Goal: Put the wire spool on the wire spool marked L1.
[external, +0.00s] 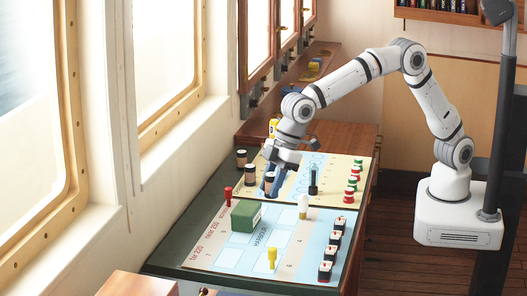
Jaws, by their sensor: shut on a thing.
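Dark wire spools with a copper-brown band stand at the far left of the chart table, one at the back (241,159) and one just in front of it (249,173). The fingers partly cover the held spool. I cannot tell whether it touches the table top. No L1 mark is readable at this size, so I cannot tell which spool bears it.
A green box (246,215), a red peg (228,196), a white bulb-shaped piece (303,206) and a black post (313,182) stand near my gripper. A yellow peg (271,259) is at the front. Red, white and green pieces (351,184) and dark-and-white blocks (331,250) line the right side.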

